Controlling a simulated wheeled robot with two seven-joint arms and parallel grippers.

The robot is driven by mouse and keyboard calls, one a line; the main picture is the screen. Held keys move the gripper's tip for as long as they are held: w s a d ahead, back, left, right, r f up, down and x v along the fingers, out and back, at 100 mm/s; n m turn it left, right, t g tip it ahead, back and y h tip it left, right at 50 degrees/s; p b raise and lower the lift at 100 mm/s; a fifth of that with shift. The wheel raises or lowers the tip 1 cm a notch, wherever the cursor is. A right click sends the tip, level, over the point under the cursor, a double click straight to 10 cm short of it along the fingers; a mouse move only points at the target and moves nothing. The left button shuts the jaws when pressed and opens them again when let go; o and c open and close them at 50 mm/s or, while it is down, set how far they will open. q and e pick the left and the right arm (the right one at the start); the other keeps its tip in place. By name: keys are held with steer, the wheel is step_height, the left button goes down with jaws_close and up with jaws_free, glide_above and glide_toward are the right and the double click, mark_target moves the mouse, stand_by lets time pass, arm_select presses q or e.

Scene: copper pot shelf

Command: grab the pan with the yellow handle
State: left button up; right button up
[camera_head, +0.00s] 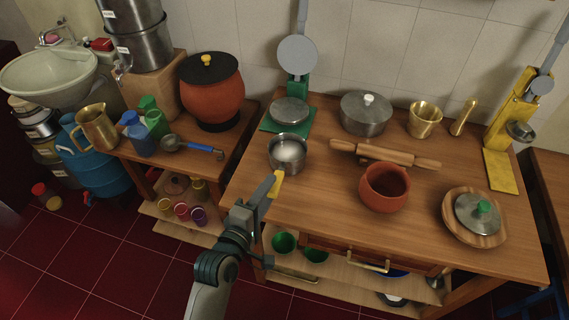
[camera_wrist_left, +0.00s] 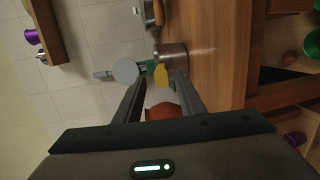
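The small metal pan (camera_head: 287,150) with white contents stands on the wooden table near its left front edge. Its yellow handle (camera_head: 277,184) points toward my left gripper (camera_head: 266,188). In the wrist view the pan (camera_wrist_left: 171,53) is ahead, with the yellow handle (camera_wrist_left: 161,76) lined up between the fingertips of my left gripper (camera_wrist_left: 158,80). The fingers are apart and hold nothing. I cannot tell whether the handle's end is inside the finger gap. My right gripper is not in view.
A green press (camera_head: 290,115) stands just behind the pan. A rolling pin (camera_head: 385,154) and an orange clay pot (camera_head: 385,188) are to its right. A lower side table (camera_head: 190,163) with a blue-handled ladle (camera_head: 192,146) stands left.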

mark_target(280, 174)
arm_select(q)
steer(key=shift+w+d, duration=0.2)
steer(key=shift+w, duration=0.2)
steer(key=p+x, duration=0.1)
steer(key=x, duration=0.2)
steer(key=shift+w+d+f+p, duration=0.15)
steer(key=shift+w+f+p, duration=0.15)
steer(key=shift+p, duration=0.1)
steer(key=shift+w+d+f, duration=0.1)
steer(key=shift+w, duration=0.15)
jaws_close()
